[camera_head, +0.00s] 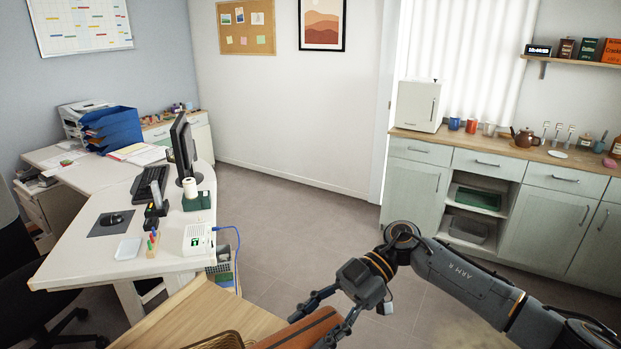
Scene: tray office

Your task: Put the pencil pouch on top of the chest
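The pencil pouch (297,331) is orange-brown with a dark strip along it, at the bottom edge of the view, partly cut off. My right gripper (322,322) comes in from the right, with a finger on either side of the pouch, and looks shut on it. The pouch is beside the right end of a light wooden top (205,318); whether it touches this top I cannot tell. A low white unit with a wooden top (199,119) stands by the back wall at left. Which piece is the chest is unclear. My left gripper is not in view.
A dark wire basket (222,341) stands on the near wooden top. The white desk (85,262) at left holds a monitor (184,146), keyboard and blue trays. A kitchen counter (480,150) stands at right. The middle floor is clear.

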